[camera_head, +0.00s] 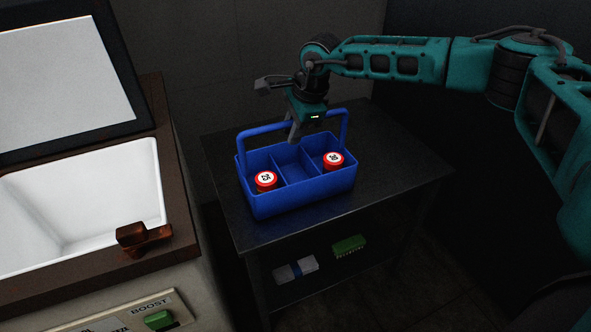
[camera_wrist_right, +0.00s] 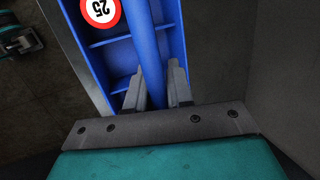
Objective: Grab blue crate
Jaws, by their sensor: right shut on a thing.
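The blue crate (camera_head: 300,200) stands upright on a dark side table. It has inner dividers and a raised handle bar (camera_head: 262,129) across its top. One red can with a white numbered lid (camera_head: 265,180) sits in the left compartment, and another (camera_head: 333,160) in the right one; the middle compartment looks empty. My right gripper (camera_head: 296,132) reaches down from above onto the handle. In the right wrist view its two fingers (camera_wrist_right: 156,92) sit on both sides of the blue handle bar, shut on it. The left gripper is not in view.
The dark table (camera_head: 400,172) has free room right of the crate. Its lower shelf holds a green block (camera_head: 348,246) and a grey-blue item (camera_head: 296,269). A white basin (camera_head: 90,205) with a brown rim and an open lid (camera_head: 50,75) stands left. A wall is behind.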

